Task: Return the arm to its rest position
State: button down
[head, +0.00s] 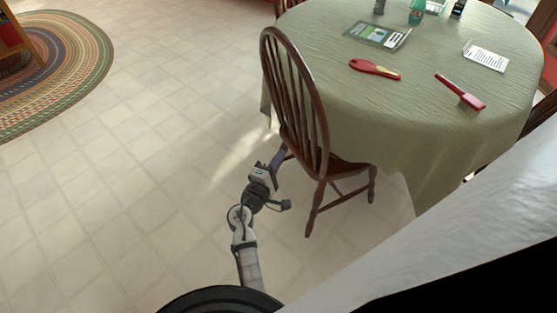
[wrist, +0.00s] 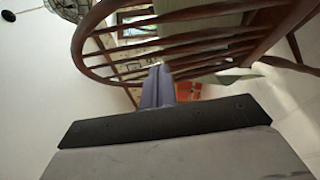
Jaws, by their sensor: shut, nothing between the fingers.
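My gripper (head: 281,153) is low over the tiled floor in the head view, its fingers pointing toward the wooden chair (head: 292,95). In the wrist view my gripper (wrist: 158,72) shows as two purplish fingers pressed together, with nothing between them. The chair's spindled back (wrist: 95,50) fills the upper part of the wrist view, behind the fingers. My gripper is close beside the chair; I cannot tell whether they touch. My arm reaches forward from the bottom of the head view.
A round table with a green cloth (head: 440,130) stands at the right, holding a red-handled brush (head: 460,92), another red item (head: 375,69), a card (head: 485,56) and a booklet (head: 377,35). Open tiled floor (head: 130,170) lies left. A braided rug (head: 75,70) is at upper left.

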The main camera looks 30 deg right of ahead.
jog(key=shift+s+a, duration=0.2)
jog(key=shift+a, duration=0.2)
